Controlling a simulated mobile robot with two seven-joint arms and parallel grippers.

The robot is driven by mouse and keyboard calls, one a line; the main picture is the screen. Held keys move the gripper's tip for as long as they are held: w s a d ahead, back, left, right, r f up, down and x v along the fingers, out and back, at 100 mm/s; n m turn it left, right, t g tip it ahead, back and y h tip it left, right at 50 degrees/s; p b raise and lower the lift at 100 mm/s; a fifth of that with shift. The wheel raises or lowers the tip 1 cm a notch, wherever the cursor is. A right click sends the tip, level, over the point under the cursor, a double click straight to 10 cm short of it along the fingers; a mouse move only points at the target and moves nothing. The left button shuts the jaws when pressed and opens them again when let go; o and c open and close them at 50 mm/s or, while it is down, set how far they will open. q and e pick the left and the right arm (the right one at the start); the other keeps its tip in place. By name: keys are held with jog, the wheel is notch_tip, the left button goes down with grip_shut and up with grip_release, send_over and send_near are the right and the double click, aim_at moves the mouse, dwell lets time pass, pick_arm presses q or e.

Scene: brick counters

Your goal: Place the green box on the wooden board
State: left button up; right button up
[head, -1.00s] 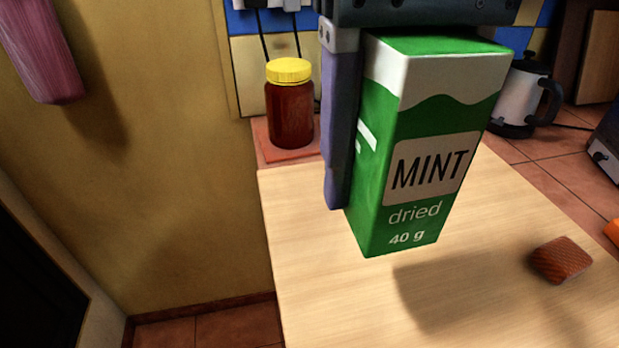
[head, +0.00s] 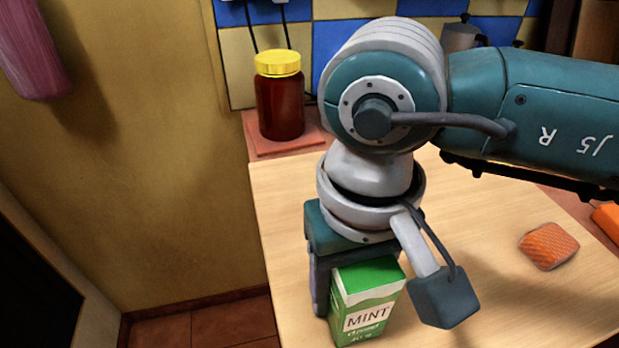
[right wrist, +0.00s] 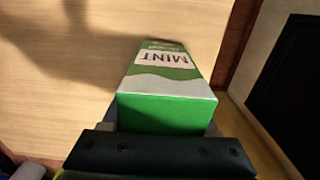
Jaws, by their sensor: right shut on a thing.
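The green box (head: 366,304), a carton marked MINT, is upright or nearly so over the front left part of the pale wooden board (head: 480,220). My right gripper (head: 350,300) points down from above and is shut on the box. One finger shows along the box's left side; the other is hidden. In the right wrist view the box (right wrist: 167,90) stretches away from the gripper toward the board (right wrist: 70,80). I cannot tell whether its bottom touches the board; in the head view its lower end is cut off by the picture's edge. My left gripper is not in view.
A red jar with a yellow lid (head: 279,95) stands on a tile behind the board. The wall is close on the left. My right arm covers much of the board's middle and back.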

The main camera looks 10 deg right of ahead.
aim_at(350, 277)
jog(key=shift+f, duration=0.15)
jog(key=o, duration=1.4)
notch_tip(350, 277, up, 12)
jog(key=shift+r, duration=0.2)
